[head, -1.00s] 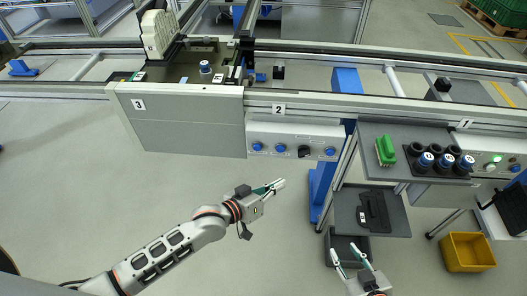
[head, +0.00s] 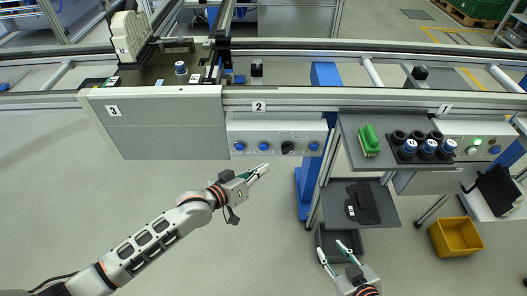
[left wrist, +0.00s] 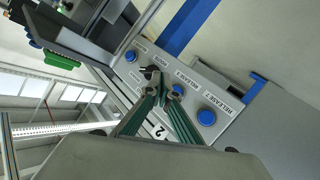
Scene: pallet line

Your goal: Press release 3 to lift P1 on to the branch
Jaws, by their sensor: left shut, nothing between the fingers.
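A grey button panel (head: 276,134) under sign 2 carries three blue buttons and a black knob (head: 288,147). The second blue button from the left (head: 264,146) is just above my left gripper (head: 262,170), which is shut and empty, apart from the panel. In the left wrist view the shut fingers (left wrist: 165,92) point at the panel and partly overlap a blue button (left wrist: 177,89); a larger blue button (left wrist: 206,117) stands clear. A dark pallet (head: 158,70) sits on the line behind sign 3; no P1 label is readable. My right gripper (head: 332,248) is open and empty.
A grey shelf (head: 350,127) right of the panel holds a green part (head: 370,140) and a black holder with several cylinders. A lower shelf (head: 388,208) carries a black part. A yellow bin (head: 455,237) stands on the floor. The floor around my left arm is clear.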

